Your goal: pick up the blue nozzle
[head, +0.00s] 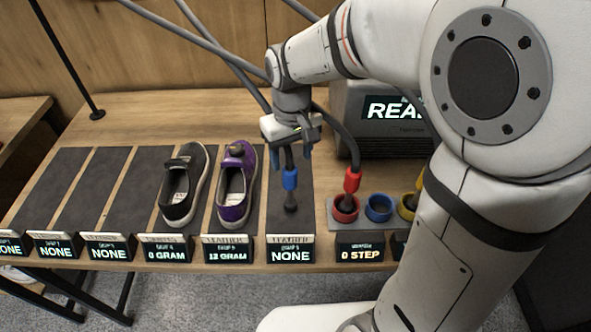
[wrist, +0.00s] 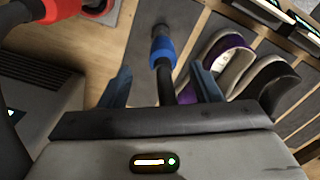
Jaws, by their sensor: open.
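The blue nozzle (head: 290,179) has a blue collar, a dark tip and a dark hose. In the head view it is over the dark mat with the NONE label; I cannot tell whether it touches the mat. My gripper (head: 290,145) is above it with its fingers apart. In the wrist view the blue nozzle (wrist: 163,50) is just beyond the fingertips, and its hose runs back between the open fingers (wrist: 160,88). A gap shows on each side of the hose. My gripper's body hides the rest of the hose.
A holder has a red cup (head: 345,209) with the red nozzle (head: 352,180) in it, an empty blue cup (head: 378,208) and a yellow cup (head: 407,207). A black shoe (head: 181,190) and a purple shoe (head: 236,190) are to the left. A grey machine (head: 375,125) stands behind.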

